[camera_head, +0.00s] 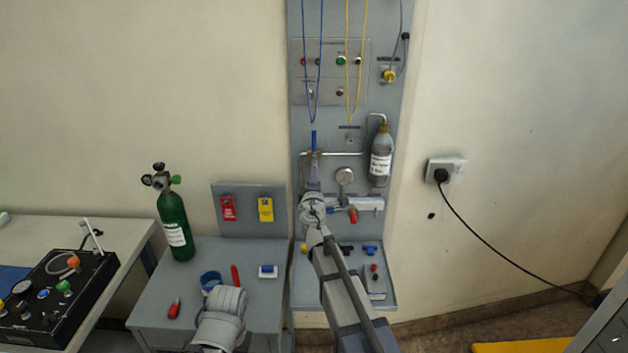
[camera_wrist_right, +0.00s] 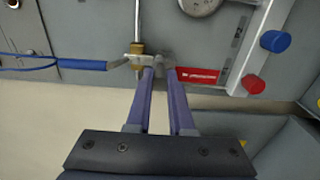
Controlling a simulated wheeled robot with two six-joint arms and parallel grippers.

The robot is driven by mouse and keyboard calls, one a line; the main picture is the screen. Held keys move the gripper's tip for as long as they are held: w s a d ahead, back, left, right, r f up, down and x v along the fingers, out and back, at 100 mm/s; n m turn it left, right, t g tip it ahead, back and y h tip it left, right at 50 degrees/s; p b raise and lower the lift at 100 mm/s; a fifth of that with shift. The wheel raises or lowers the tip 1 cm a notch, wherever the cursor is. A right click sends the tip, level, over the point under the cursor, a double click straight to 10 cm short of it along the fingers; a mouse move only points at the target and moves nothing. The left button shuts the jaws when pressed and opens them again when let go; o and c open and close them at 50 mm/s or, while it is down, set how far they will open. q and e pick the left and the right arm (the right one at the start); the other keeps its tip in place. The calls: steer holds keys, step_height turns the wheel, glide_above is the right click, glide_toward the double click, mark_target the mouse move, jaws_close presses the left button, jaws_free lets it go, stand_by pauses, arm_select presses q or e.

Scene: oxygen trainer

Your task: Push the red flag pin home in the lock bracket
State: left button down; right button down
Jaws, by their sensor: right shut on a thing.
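The red flag (camera_wrist_right: 197,76) of the pin lies beside my right fingertips in the right wrist view, with pale lettering on it. My right gripper (camera_wrist_right: 159,73) is shut on the pin's grey end, next to the flag. In the head view my right gripper (camera_head: 314,172) reaches up to the grey panel. A grey part of my left arm shows low down; its fingers are not visible.
A blue handle (camera_wrist_right: 80,65) lies left of the bracket. A green cylinder (camera_head: 174,225) stands on the left bench (camera_head: 150,310).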

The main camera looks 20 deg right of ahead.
steer(key=shift+x, duration=0.95)
steer(key=c, duration=0.7)
jaws_free()
steer(key=shift+s, duration=0.1)
steer(key=v, duration=0.7)
steer(key=shift+s+a, duration=0.1)
steer(key=shift+s, duration=0.2)
